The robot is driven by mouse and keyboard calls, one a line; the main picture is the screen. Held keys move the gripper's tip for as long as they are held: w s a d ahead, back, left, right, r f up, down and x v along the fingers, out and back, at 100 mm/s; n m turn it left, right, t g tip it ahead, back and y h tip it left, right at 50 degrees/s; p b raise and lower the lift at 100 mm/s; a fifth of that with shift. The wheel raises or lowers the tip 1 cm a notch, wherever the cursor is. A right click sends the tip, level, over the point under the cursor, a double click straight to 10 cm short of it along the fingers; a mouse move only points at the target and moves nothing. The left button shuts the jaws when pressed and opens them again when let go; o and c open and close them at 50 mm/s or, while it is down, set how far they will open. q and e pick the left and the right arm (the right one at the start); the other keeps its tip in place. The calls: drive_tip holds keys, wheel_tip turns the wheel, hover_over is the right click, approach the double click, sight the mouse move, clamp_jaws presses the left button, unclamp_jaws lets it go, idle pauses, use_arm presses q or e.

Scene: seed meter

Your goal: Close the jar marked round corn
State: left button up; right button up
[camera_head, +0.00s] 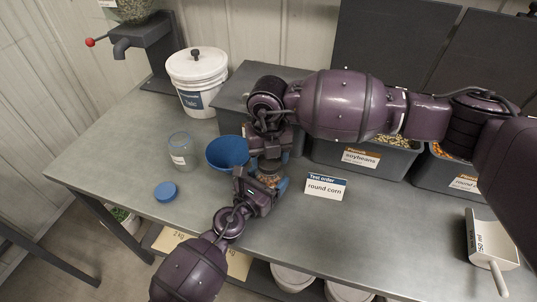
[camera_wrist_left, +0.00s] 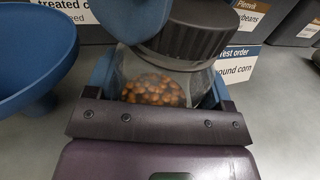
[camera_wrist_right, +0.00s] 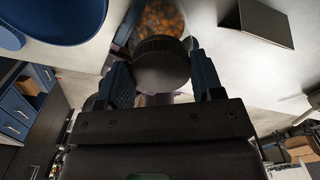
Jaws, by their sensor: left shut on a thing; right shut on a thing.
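A clear jar (camera_wrist_left: 150,85) holding orange-brown kernels stands between the blue fingers of my left gripper (camera_wrist_left: 160,95), which is shut on it. A dark ribbed lid (camera_wrist_left: 197,30) sits over the jar's mouth; how tightly it is seated, I cannot tell. My right gripper (camera_wrist_right: 160,80) is shut on this lid (camera_wrist_right: 162,68) from above, one finger on each side. The kernels also show beyond the lid in the right wrist view. In the head view my arms hide most of the jar (camera_head: 268,180). No label on the jar is visible.
A "Test order round corn" sign (camera_head: 325,187) stands right of the jar. A blue funnel (camera_head: 227,152), an empty glass jar (camera_head: 181,150) and a blue lid (camera_head: 166,192) are to its left. Grey seed bins (camera_head: 370,160) line the back. A scoop (camera_head: 490,240) lies at right.

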drive_tip(key=m, duration=0.7)
drive_tip(key=shift+d, duration=0.1)
drive_tip(key=m, duration=0.6)
drive_tip(key=shift+s+d, duration=0.1)
drive_tip(key=m, duration=0.6)
drive_tip(key=shift+s+m, duration=0.1)
drive_tip(key=shift+m, duration=0.3)
drive_tip(key=shift+s+m, duration=0.1)
drive_tip(key=shift+m, duration=0.6)
drive_tip(key=shift+a+r+m, duration=0.25)
drive_tip(key=shift+a+m, duration=0.6)
drive_tip(key=shift+m, duration=0.35)
drive_tip(key=shift+d+m, duration=0.3)
drive_tip(key=shift+m, duration=0.3)
drive_tip(key=shift+d+f+m, duration=0.2)
drive_tip(key=shift+d+m, duration=0.2)
drive_tip(key=shift+d, duration=0.05)
drive_tip(key=o, duration=0.9)
drive_tip(key=shift+d+f, duration=0.1)
